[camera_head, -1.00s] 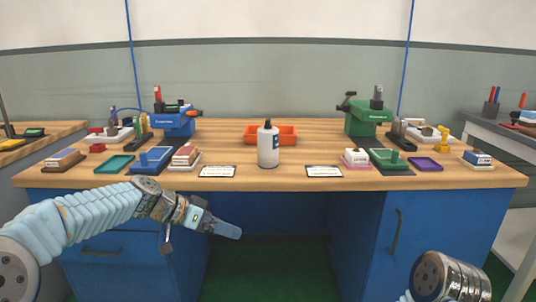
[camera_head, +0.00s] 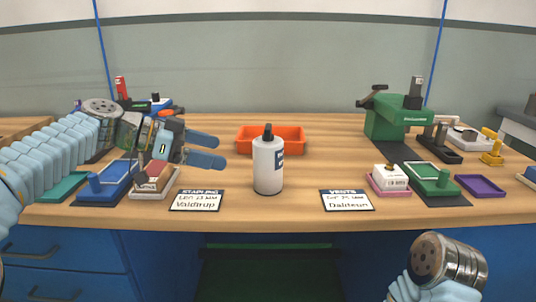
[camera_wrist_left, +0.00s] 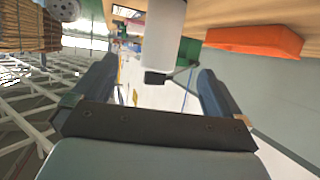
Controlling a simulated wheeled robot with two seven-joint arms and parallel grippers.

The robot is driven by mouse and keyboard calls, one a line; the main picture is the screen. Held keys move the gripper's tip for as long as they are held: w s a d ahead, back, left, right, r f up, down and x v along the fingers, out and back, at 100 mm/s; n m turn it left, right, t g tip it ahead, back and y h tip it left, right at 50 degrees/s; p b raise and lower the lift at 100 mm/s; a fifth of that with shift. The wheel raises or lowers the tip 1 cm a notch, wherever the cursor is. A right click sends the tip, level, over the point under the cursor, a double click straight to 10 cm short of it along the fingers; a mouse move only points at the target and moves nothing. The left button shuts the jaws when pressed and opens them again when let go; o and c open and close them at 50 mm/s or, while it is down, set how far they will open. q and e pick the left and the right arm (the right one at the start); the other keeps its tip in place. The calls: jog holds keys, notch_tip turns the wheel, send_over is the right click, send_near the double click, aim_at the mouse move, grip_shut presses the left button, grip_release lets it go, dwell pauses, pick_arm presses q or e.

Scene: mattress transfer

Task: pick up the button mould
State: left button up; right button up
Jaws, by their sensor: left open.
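I cannot tell for sure which thing is the button mould. My left gripper (camera_head: 222,150) is open and empty above the left half of the bench, left of a white bottle (camera_head: 268,168). In the left wrist view the bottle (camera_wrist_left: 165,35) shows beyond the open fingers (camera_wrist_left: 155,68), apart from them. The left arm covers part of the left-hand things. My right gripper is out of view; only my right arm shows.
An orange tray (camera_head: 270,139) stands behind the bottle. A stapling card (camera_head: 196,200) and a vents card (camera_head: 346,200) lie near the front edge. A green press (camera_head: 393,122) stands at right, near a purple tray (camera_head: 480,186). The bench middle is mostly clear.

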aim_at(254, 159)
pick_arm(q)
jog(key=x, duration=0.8)
jog(key=shift+w+d+p, duration=0.15)
jog(key=shift+w+p, duration=0.05)
jog(key=shift+p, duration=0.2)
jog(key=p+x, duration=0.1)
jog(key=x, duration=0.4)
jog(key=shift+d+r, duration=0.1)
jog(key=shift+r, duration=0.05)
jog(key=shift+d, duration=0.2)
jog(key=c, duration=1.6)
